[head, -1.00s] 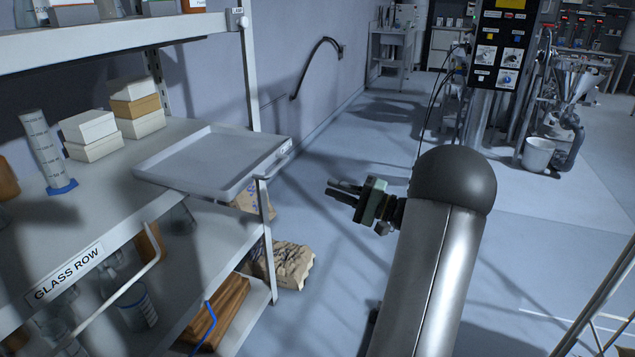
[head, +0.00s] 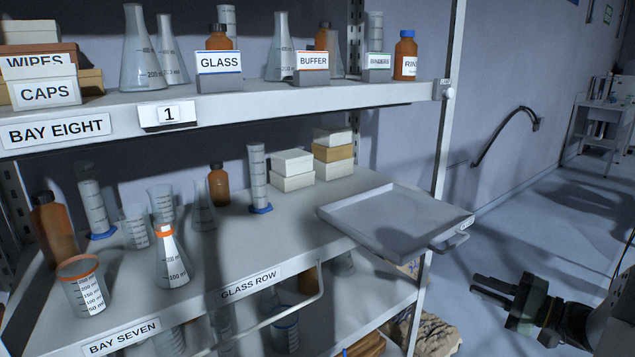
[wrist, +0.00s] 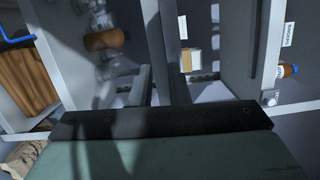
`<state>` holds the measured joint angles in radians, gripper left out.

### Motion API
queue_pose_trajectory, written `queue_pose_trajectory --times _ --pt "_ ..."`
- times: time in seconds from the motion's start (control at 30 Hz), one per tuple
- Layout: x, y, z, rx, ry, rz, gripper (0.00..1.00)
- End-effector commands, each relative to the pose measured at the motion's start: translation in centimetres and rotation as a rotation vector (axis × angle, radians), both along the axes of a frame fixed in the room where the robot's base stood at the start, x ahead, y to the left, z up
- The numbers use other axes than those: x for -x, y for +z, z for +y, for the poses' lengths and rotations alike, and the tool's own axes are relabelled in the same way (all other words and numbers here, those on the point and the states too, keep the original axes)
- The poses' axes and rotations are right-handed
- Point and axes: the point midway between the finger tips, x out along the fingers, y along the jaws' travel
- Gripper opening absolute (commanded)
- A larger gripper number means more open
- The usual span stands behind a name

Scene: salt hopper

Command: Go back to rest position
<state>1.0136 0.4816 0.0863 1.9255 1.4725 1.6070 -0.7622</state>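My gripper (head: 474,285) is at the lower right of the head view, in front of the shelf's right end and below the grey tray's level in the picture. Its fingers point left toward the shelf. In the wrist view my gripper (wrist: 158,72) shows two dark fingers with a gap between them and nothing held. The shelf unit's grey tray (head: 385,222) is empty and sits at the right end of the middle shelf, its handle jutting past the edge.
The middle shelf (head: 285,235) holds an orange-banded flask (head: 171,260), a beaker (head: 83,290), cylinders and stacked boxes (head: 332,155). Labelled bins and bottles stand on the upper shelf (head: 270,105). A shelf post (head: 447,130) rises beside the tray. Floor to the right is open.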

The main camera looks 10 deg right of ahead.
Motion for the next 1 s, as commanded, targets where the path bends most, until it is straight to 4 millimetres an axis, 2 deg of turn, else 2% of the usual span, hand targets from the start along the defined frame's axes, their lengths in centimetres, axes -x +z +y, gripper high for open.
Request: queue_pose_trajectory --times 0.03,0.07,0.1,0.17,0.2,0.27,0.3,0.4,0.5,0.6,0.7,0.8,1.0 --pt "-0.2 1.9 4.1 0.040 0.089 0.070 0.15" --pt "0.0 2.2 6.4 0.068 0.141 0.123 0.15" --pt "0.6 2.6 9.5 0.113 0.213 0.194 0.15" --pt "2.0 3.1 13.9 0.194 0.316 0.301 0.15" --pt "3.3 3.4 16.7 0.261 0.384 0.372 0.15" --pt "5.9 4.0 20.6 0.386 0.482 0.474 0.15" --pt "8.0 4.4 22.8 0.487 0.544 0.539 0.15" --pt "13.5 5.4 26.3 0.777 0.661 0.651 0.15" --pt "17.7 6.4 27.2 1.058 0.716 0.676 0.15" --pt "20.0 7.4 26.9 1.280 0.730 0.642 0.15" --pt "21.1 8.0 26.6 1.423 0.726 0.592 0.15" --pt "21.5 8.2 26.3 1.493 0.719 0.560 0.15" --pt "21.5 7.9 26.2 1.510 0.717 0.555 0.15"
